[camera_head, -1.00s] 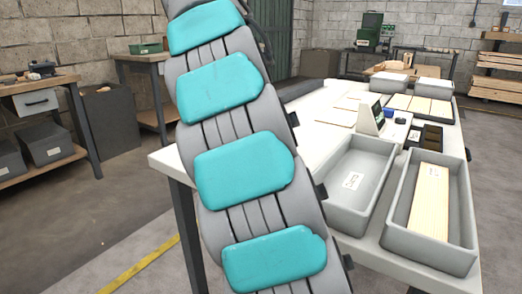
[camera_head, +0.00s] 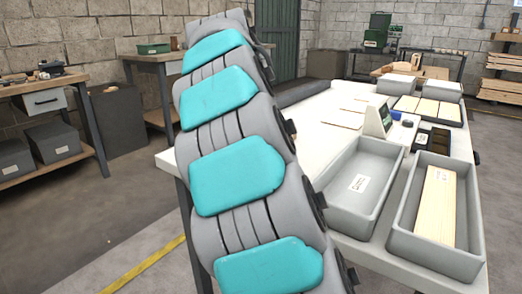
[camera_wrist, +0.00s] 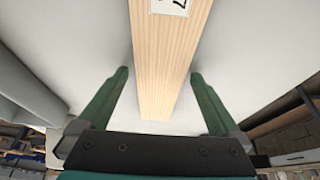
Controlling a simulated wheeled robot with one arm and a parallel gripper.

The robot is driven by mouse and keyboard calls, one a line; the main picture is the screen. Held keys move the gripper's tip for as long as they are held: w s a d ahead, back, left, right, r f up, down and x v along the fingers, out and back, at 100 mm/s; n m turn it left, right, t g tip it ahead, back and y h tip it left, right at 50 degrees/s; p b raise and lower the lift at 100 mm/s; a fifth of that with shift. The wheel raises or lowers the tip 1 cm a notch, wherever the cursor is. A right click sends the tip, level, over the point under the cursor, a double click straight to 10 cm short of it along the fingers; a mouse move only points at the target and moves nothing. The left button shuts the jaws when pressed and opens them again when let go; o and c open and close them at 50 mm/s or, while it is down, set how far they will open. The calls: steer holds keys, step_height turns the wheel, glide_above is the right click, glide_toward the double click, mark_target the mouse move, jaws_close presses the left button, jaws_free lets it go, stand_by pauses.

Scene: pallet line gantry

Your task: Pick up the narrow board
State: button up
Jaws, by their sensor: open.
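In the wrist view a narrow pale wooden board (camera_wrist: 163,60) with a white label marked with a black figure runs from the top edge down between my gripper's fingers. My gripper (camera_wrist: 160,73) is open, with one dark green finger on each side of the board and a visible gap on both sides. The board's near end shows between the fingers. The depth between fingertips and board is hard to tell. In the head view my gripper is hidden behind my arm, and I cannot make out this board there.
On the white table (camera_head: 318,100), an empty grey tray (camera_head: 345,207) stands beside another grey tray (camera_head: 440,257) holding a pale labelled board (camera_head: 436,205). A small display device (camera_head: 378,118) stands behind them. More pale boards (camera_head: 428,106) lie farther back.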

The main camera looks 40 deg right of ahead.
steer(key=c, duration=1.4)
steer(key=shift+c, duration=0.2)
